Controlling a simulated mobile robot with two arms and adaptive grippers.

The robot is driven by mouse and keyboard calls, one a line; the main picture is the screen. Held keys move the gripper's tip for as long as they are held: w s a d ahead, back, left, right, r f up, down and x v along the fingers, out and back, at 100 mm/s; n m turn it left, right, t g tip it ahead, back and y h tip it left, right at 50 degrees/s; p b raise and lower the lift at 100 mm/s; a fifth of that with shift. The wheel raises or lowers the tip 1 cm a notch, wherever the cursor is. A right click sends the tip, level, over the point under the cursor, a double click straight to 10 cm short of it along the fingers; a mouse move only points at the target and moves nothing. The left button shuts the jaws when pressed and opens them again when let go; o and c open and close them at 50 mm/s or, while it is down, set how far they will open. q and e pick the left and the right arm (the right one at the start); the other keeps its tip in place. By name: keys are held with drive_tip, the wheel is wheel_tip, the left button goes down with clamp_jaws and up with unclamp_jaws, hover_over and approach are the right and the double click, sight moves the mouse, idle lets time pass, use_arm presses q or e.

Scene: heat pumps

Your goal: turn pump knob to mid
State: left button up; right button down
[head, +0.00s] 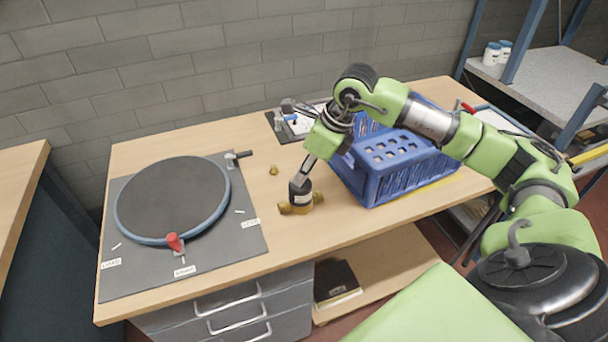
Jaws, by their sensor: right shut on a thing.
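A small pump (297,208) with brass-coloured fittings and a dark upper body with a pale label stands on the wooden table, right of the grey board. My right gripper (303,180) reaches down onto its top from above and is shut on it there. The knob itself is hidden or too small to make out, so its setting cannot be told. My left gripper is not in view.
A blue crate (400,185) stands close right of the pump. A grey board (130,278) with a round dark disc (175,195) and a red-handled part (174,242) lies at left. A small brass piece (274,170) lies behind the pump. The table's front middle is clear.

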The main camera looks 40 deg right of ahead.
drive_tip(key=shift+m, duration=0.7)
drive_tip(key=shift+h+b, duration=0.3)
drive_tip(key=shift+b, duration=0.05)
drive_tip(key=c, duration=1.9)
unclamp_jaws()
drive_tip(key=v, duration=1.2)
drive_tip(key=shift+s, duration=0.1)
